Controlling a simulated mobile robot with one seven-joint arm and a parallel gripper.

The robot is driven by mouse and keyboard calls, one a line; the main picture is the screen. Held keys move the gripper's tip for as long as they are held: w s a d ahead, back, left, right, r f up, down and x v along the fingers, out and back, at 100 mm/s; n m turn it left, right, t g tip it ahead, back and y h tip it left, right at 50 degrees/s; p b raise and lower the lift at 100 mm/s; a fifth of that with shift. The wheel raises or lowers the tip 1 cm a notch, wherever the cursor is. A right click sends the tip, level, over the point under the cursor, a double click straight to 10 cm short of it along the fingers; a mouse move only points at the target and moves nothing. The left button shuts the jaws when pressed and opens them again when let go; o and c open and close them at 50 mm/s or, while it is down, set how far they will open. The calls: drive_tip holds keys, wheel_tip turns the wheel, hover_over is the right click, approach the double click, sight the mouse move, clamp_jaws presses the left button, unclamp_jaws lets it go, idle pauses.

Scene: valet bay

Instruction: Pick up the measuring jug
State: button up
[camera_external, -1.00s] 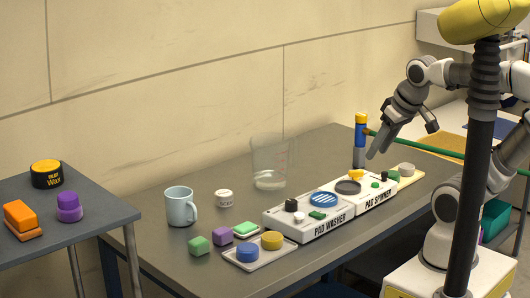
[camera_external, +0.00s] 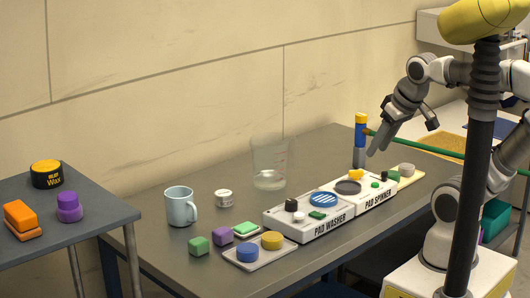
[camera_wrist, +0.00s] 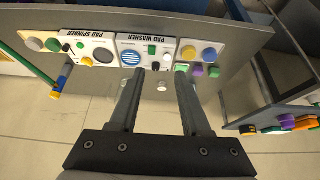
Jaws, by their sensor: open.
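The measuring jug (camera_external: 270,163) is a clear, see-through vessel with faint red marks. It stands upright on the grey table behind the pad washer in the external view.
The pad washer (camera_external: 318,226) and pad spinner (camera_external: 376,203) stand in front of the jug. A light blue mug (camera_external: 180,207) and the white jar (camera_external: 224,198) are to its left. A blue and yellow bottle (camera_external: 360,140) stands near my gripper. A wall runs behind.

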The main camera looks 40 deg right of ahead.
wheel_tip(320, 180, up, 16)
drive_tip(key=r, duration=0.1)
drive_tip(key=w+d+r+m+t+b, duration=0.1)
drive_tip(key=w+d+r+b, duration=0.1)
drive_tip(key=w, duration=0.4)
drive_tip(key=w+d+r+b, duration=0.1)
drive_tip(key=w+r, duration=0.1)
drive_tip(key=w, duration=0.5)
drive_tip(key=m+t+h+b, duration=0.2)
drive_tip(key=b, duration=0.4)
hover_over(296, 165)
drive_tip(key=s, duration=0.4)
wheel_tip(296, 165, down, 41)
drive_tip(key=shift+w+a+x, duration=0.1)
drive_tip(key=shift+x, duration=1.5)
drive_tip(key=shift+w+a+x, duration=0.1)
drive_tip(key=shift+w+x, duration=0.05)
drive_tip(key=shift+x, duration=1.45)
drive_tip(key=shift+r, duration=0.2)
